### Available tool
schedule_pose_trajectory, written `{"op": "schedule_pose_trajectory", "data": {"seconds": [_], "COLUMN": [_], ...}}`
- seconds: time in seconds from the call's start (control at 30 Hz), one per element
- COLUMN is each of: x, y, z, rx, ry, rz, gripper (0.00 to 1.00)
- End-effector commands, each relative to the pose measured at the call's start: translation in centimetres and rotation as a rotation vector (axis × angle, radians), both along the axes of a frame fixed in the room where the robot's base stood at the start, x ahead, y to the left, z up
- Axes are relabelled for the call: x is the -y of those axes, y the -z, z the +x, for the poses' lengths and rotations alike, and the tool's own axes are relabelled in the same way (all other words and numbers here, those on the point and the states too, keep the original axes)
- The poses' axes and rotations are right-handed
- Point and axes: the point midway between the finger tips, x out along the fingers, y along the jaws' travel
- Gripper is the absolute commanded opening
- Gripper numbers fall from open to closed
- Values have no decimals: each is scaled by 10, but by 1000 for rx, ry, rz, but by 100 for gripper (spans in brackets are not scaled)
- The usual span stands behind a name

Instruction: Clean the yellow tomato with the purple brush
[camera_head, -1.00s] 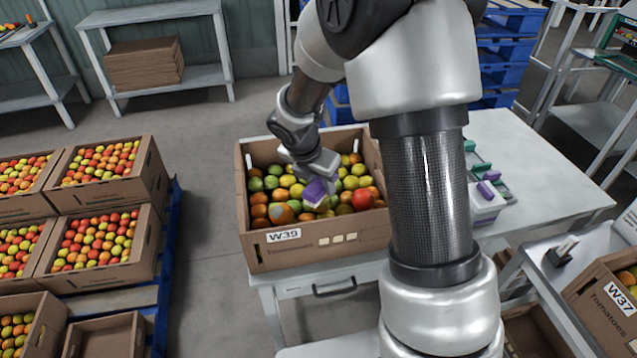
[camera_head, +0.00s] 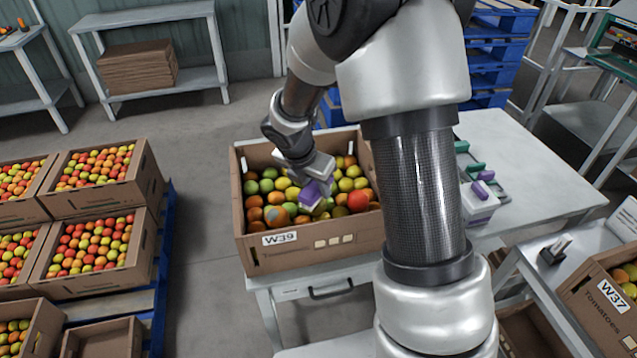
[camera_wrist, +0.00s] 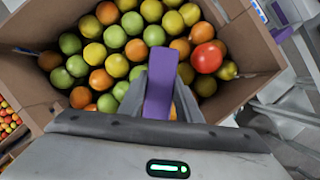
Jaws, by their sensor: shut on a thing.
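My gripper (camera_head: 322,182) is shut on the purple brush (camera_head: 309,194), over the front middle of the cardboard box marked W39 (camera_head: 328,233). In the wrist view the purple brush (camera_wrist: 160,82) points away from me between the jaws (camera_wrist: 157,95), over the tomatoes. The brush's bristles are hidden or too small to make out, and I cannot tell whether it touches a tomato. Several yellow tomatoes lie in the box, one of them right of the brush (camera_wrist: 186,73); I cannot tell which one is meant. Green, orange and red tomatoes lie around them.
The box stands on a white table (camera_head: 530,165). Right of it is a rack with green-handled and purple-handled tools (camera_head: 474,171). Full tomato boxes (camera_head: 95,250) stand on a blue pallet at left. Another box, W37 (camera_head: 607,313), is at lower right.

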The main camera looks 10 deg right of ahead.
Motion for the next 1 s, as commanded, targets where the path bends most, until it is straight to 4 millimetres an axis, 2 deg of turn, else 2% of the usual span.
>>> {"op": "schedule_pose_trajectory", "data": {"seconds": [0.5,1.0], "x": [-18,-18], "y": [-2,-3], "z": [-16,-16], "rx": [4,4], "ry": [-2,0], "rz": [0,0], "gripper": [6,6]}}
